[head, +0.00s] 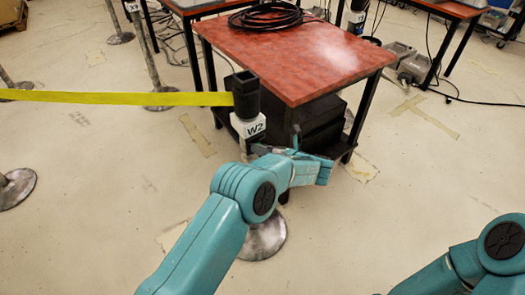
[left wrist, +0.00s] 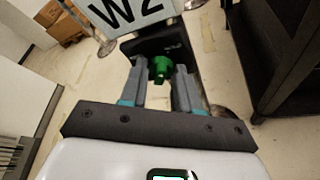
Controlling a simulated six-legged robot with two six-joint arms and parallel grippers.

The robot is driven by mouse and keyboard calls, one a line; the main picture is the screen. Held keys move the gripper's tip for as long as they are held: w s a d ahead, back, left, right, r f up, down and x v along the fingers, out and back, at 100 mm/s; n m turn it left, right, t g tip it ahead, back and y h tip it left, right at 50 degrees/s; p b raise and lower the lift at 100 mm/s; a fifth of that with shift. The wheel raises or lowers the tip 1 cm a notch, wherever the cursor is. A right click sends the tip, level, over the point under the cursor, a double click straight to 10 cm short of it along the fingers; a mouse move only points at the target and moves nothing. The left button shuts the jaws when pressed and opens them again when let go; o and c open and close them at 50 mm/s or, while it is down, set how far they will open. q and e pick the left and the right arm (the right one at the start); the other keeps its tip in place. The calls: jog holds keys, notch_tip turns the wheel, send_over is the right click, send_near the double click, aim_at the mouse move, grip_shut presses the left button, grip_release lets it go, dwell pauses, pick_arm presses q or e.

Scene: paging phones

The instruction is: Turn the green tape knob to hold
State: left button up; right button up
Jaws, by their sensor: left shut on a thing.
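The green tape knob (left wrist: 160,68) shows in the left wrist view, on the dark housing below the white W2 label (left wrist: 125,12). My left gripper (left wrist: 161,78) is shut on it, one finger on each side. In the head view my left gripper (head: 258,149) reaches the post head (head: 246,97) just below the W2 label (head: 256,128). The knob is hidden there. Whether the knob has turned cannot be told. My right arm shows at the lower right, its gripper out of view.
A yellow tape (head: 120,98) runs left from the post head. A red-topped table (head: 300,55) with a coiled black cable (head: 268,17) stands close behind. The round post base (head: 262,238) is below my left arm. The floor at right is mostly clear.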

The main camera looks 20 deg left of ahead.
pick_arm(q)
jog(key=shift+f+m+y+b, duration=0.1)
jog(key=shift+m+y+b, duration=0.3)
jog(key=shift+m, duration=0.4)
pick_arm(e)
jog(key=shift+f, duration=0.5)
pick_arm(q)
jog(key=shift+g, duration=0.3)
jog(key=o, duration=0.7)
